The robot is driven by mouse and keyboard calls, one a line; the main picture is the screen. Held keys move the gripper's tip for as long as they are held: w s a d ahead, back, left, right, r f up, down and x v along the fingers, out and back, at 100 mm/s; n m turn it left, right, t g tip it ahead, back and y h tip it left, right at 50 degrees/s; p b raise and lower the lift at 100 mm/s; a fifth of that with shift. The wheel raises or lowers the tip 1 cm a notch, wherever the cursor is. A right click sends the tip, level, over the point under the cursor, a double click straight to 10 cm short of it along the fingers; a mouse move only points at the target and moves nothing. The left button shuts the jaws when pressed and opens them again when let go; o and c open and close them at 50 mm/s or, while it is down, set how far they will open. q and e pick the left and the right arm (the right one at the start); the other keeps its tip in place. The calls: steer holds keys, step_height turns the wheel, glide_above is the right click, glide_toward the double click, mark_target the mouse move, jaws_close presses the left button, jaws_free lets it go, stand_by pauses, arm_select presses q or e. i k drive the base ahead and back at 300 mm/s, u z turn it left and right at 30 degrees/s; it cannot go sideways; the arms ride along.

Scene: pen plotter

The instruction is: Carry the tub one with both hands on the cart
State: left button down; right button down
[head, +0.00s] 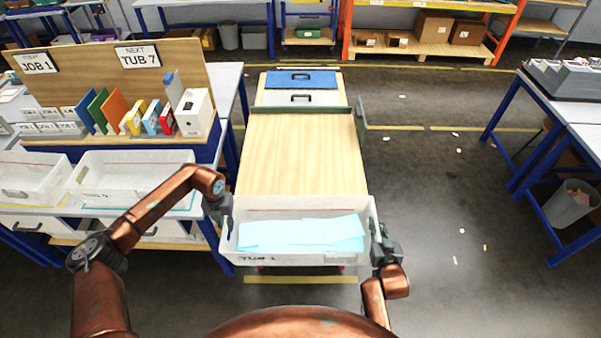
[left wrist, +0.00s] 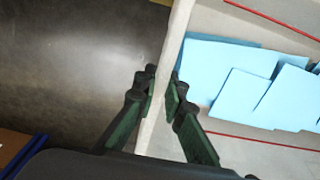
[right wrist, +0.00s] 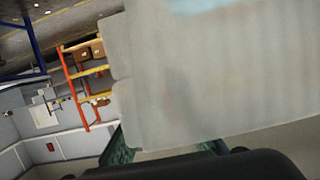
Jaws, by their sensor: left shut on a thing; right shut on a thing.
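Tub one (head: 250,259) is a white tub marked "TUB 1" with light blue sheets (head: 300,234) lying inside. It is at the near end of the cart (head: 300,155), which has a pale wooden top. I cannot tell whether the tub touches the cart top. My left gripper (head: 222,212) is shut on the tub's left wall; the left wrist view shows its fingers (left wrist: 161,98) on both sides of the wall. My right gripper (head: 380,250) is at the tub's right wall and shut on it. In the right wrist view the tub wall (right wrist: 200,90) hides most of the fingers.
A workbench on the left holds two white tubs (head: 130,178) and a rack of coloured folders (head: 120,110). Blue and white pieces (head: 300,80) lie at the cart's far end. A blue-legged table (head: 570,110) and bin (head: 570,203) stand right. Floor right of the cart is mostly clear.

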mark_target(302, 184)
steer(key=i, duration=1.15)
